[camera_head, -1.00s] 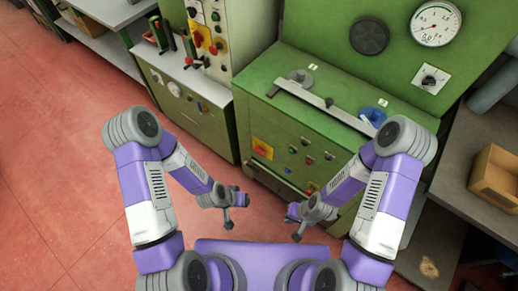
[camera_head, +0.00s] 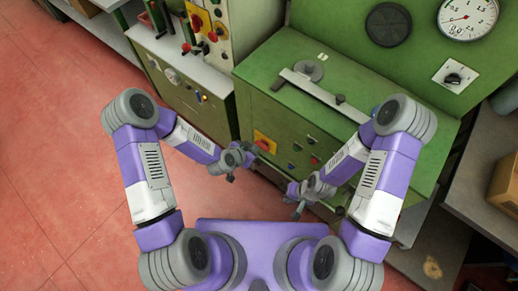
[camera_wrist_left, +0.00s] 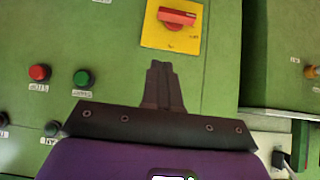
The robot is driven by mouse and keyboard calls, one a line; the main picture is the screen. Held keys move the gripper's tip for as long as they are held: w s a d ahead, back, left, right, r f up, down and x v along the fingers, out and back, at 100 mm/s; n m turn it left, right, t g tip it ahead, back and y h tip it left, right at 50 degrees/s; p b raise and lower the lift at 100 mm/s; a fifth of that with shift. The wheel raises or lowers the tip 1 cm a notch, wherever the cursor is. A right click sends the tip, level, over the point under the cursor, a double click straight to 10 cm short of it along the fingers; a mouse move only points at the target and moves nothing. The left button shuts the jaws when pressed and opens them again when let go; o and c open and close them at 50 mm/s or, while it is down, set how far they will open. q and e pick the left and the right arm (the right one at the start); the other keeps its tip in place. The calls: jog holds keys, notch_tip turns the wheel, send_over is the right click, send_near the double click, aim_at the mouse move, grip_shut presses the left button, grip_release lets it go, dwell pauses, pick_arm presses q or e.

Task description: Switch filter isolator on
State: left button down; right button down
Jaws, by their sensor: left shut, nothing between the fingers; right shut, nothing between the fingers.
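A red rotary handle on a square yellow plate (camera_head: 264,141) sits at the left of the green machine's front. In the left wrist view the red handle (camera_wrist_left: 177,17) lies nearly crosswise on its plate, at the top of the picture. Its label is too small to read, so I cannot tell that it is the filter isolator. My left gripper (camera_head: 249,153) is shut and empty, close in front of this plate, and its closed fingers (camera_wrist_left: 160,68) point towards it with a gap in the picture. My right gripper (camera_head: 293,189) is shut and empty, in front of the machine's lower front.
Red (camera_wrist_left: 39,72) and green (camera_wrist_left: 83,77) push buttons sit beside the plate. Another red-and-yellow switch (camera_head: 198,21) is on the left cabinet. A grey bar (camera_head: 323,94) lies on the machine top. A cardboard box (camera_head: 504,186) stands at right.

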pick_arm(q)
jog(key=b, duration=0.4)
send_over(267, 148)
jog(key=s+a, duration=0.1)
jog(key=s, duration=0.1)
notch_tip(267, 148, down, 8)
jog(key=shift+s+a+f+b, duration=0.1)
jog(key=shift+a+f+b, duration=0.05)
jog(key=shift+f, duration=0.3)
jog(key=shift+s+a+f+b, duration=0.1)
jog(key=shift+a+f+b, duration=0.05)
jog(key=shift+f, duration=0.75)
jog(key=shift+w, duration=0.1)
